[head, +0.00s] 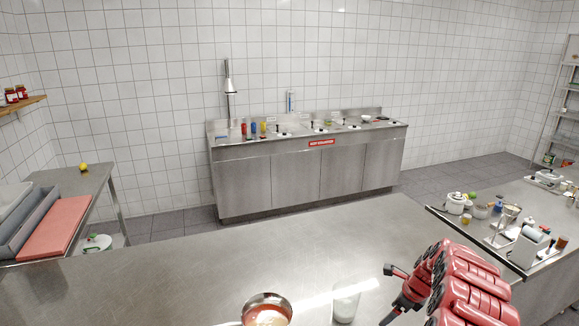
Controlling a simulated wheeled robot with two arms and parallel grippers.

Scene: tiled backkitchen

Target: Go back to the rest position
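My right arm comes in from the lower right, red with dark parts. Its gripper (388,295) is over the steel counter (190,280), with its two dark fingers spread apart and nothing seen between them. A pale, whitish cup-like container (345,303) stands just left of the gripper, apart from it. A metal pan (267,310) with orange-red contents sits further left at the bottom edge, partly cut off. My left gripper is not in view.
A side table at left holds a red board (55,222), grey bins and a yellow item (83,167). At right, a tray (497,244) holds pots and jars. A steel sink cabinet (300,180) stands at the back wall. The counter's left-middle is clear.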

